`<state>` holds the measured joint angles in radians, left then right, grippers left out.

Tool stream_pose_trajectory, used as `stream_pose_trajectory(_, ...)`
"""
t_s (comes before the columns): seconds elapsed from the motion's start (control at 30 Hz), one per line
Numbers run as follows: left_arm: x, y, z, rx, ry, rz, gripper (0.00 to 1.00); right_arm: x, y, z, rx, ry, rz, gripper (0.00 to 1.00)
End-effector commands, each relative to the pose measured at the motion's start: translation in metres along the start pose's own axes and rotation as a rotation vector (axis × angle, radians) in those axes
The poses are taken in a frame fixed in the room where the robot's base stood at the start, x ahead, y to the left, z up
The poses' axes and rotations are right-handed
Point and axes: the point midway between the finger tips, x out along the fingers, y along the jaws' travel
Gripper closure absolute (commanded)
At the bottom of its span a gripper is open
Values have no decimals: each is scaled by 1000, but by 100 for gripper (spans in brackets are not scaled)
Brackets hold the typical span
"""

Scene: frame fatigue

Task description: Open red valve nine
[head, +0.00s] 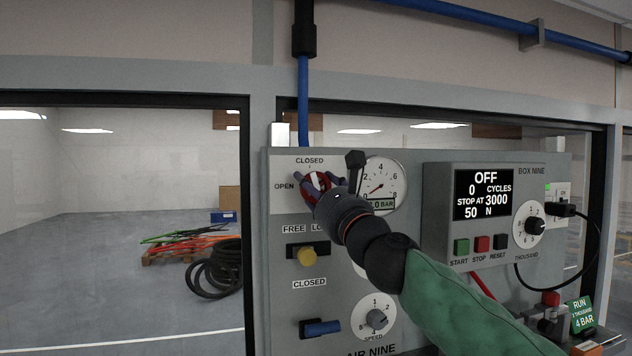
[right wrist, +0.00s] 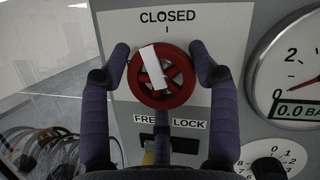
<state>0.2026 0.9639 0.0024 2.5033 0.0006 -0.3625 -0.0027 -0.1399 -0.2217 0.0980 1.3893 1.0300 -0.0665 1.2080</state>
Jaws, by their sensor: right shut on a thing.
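The red valve (head: 318,182) is a small round handwheel with a white bar across it, on the grey panel at the upper left. It also shows in the right wrist view (right wrist: 177,93), below the word CLOSED and its tick mark. There the white bar leans slightly left of the tick. OPEN is printed left of the valve in the head view. My right gripper (head: 314,188) is at the valve, shut on its rim, with a dark finger on each side in the right wrist view (right wrist: 162,62). The left gripper is not in view.
A pressure gauge (head: 385,182) right of the valve has its needle near 0. Below the valve are a yellow knob (head: 306,257), a blue lever (head: 322,328) and a speed dial (head: 376,319). The control box (head: 437,217) at right reads OFF. My right arm covers part of the panel.

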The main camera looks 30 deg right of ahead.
Motion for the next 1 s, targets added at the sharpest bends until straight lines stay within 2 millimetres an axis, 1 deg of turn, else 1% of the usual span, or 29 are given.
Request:
stream_pose_trajectory(0.03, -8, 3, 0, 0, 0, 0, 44, 0, -6, 4, -41, -1, 12, 72)
stream_pose_trajectory(0.07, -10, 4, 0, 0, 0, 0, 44, 0, -6, 4, -68, 0, 21, 72)
stream_pose_trajectory(1.0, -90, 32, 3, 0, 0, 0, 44, 1, -6, 7, -887, -1, 359, 72)
